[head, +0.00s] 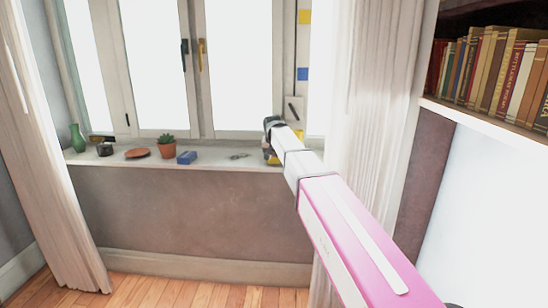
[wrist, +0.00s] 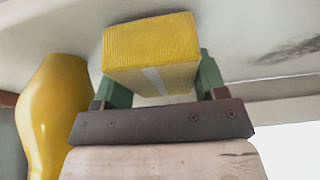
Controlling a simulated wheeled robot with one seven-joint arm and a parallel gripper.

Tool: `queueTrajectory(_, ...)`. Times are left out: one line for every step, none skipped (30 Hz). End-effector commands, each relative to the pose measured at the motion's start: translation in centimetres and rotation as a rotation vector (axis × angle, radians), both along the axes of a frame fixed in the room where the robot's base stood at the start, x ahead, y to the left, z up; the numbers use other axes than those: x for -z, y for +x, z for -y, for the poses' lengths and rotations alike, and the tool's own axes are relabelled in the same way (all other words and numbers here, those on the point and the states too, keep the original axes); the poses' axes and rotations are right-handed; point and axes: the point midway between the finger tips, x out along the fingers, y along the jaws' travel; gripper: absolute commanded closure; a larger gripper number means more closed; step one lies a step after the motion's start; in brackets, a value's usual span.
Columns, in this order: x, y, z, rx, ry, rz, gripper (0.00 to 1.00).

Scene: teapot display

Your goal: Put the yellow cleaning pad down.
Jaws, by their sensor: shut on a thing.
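The yellow cleaning pad (wrist: 150,45) is a ribbed yellow block with a pale stripe on its near face. In the wrist view it sits between the two green fingers of my gripper (wrist: 155,80), which is shut on it. In the head view my gripper (head: 271,146) is at the window sill (head: 213,164), at the right part of its length. My arm hides much of it there, and I cannot tell whether the pad touches the sill.
A glossy yellow vase (wrist: 57,115) stands close left of the gripper in the wrist view. Along the sill are a green vase (head: 77,138), brown dish (head: 138,153), potted plant (head: 167,147), blue box (head: 187,157) and small metal item (head: 238,156). A curtain (head: 375,110) hangs right.

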Motion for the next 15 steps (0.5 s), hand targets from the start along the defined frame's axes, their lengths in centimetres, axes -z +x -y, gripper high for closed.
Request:
queueTrajectory(0.48, -0.03, 0.00, 0.000, 0.000, 0.000, 0.57)
queueTrajectory(0.58, -0.02, 0.00, 0.000, 0.000, 0.000, 0.57)
queueTrajectory(0.60, 0.00, -0.01, 0.000, 0.000, 0.001, 0.57)
queueTrajectory(0.57, 0.01, -0.02, 0.000, 0.000, 0.001, 0.57)
queueTrajectory(0.55, 0.01, -0.02, 0.000, 0.000, 0.001, 0.57)
queueTrajectory(0.54, 0.01, -0.02, 0.000, 0.000, 0.001, 0.57)
queueTrajectory(0.53, 0.00, -0.02, 0.000, 0.000, 0.001, 0.57)
queueTrajectory(0.53, 0.00, -0.02, 0.000, 0.000, 0.001, 0.57)
queueTrajectory(0.56, 0.01, -0.02, 0.000, 0.000, 0.001, 0.57)
queueTrajectory(0.62, -0.01, -0.02, 0.000, 0.000, 0.000, 0.57)
queueTrajectory(0.71, -0.01, -0.02, 0.000, 0.000, 0.000, 0.57)
queueTrajectory(0.82, -0.01, -0.02, 0.000, 0.000, 0.000, 0.57)
queueTrajectory(0.89, -0.01, -0.02, 0.000, 0.000, 0.000, 0.57)
queueTrajectory(0.98, -0.02, -0.02, 0.000, 0.000, 0.000, 0.57)
queueTrajectory(0.97, -0.01, -0.02, 0.000, 0.000, 0.000, 0.25)
